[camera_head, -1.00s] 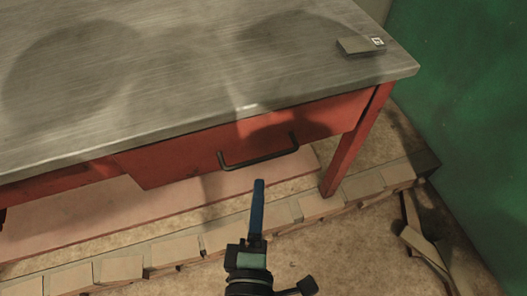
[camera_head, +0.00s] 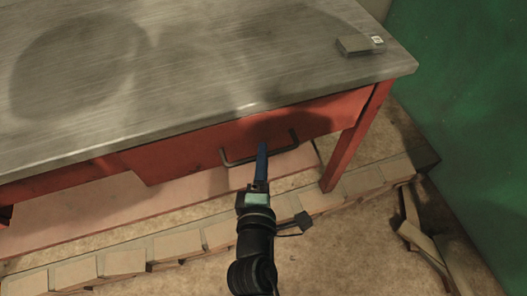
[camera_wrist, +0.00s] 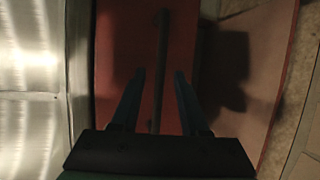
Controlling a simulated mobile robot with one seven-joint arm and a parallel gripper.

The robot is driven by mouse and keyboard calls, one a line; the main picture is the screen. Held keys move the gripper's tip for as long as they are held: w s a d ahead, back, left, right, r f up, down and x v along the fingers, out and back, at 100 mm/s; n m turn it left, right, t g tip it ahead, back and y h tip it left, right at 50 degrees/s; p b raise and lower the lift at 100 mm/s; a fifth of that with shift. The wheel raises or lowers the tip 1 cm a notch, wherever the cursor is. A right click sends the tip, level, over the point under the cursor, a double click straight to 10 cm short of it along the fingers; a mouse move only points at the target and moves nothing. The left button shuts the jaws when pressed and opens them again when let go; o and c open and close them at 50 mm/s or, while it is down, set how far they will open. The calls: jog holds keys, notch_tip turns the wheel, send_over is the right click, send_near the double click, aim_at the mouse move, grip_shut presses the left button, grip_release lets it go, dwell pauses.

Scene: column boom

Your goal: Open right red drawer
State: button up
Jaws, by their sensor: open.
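The right red drawer (camera_head: 190,153) sits under the grey table top, and its front appears closed. Its dark bar handle (camera_head: 235,163) runs across the front. My gripper (camera_head: 262,150) reaches up to the middle of the handle, and its blue fingers overlap the bar in the head view. In the wrist view the drawer front (camera_wrist: 125,45) is red, and the handle (camera_wrist: 161,40) runs up the picture between the two fingers of my gripper (camera_wrist: 159,78). The fingers are open, one on each side of the bar, with gaps visible. Contact with the handle is not visible.
A small flat box (camera_head: 358,46) lies on the metal table top (camera_head: 190,70). A red table leg (camera_head: 350,145) stands right of the drawer. Bricks (camera_head: 175,245) line the floor below, loose wood pieces (camera_head: 420,235) lie at right, and a green wall (camera_head: 460,110) rises beyond.

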jog(key=shift+w+d+f, duration=0.1)
jog(key=shift+w+f, duration=0.05)
jog(key=shift+w, duration=0.7)
grip_shut()
dwell(0.9)
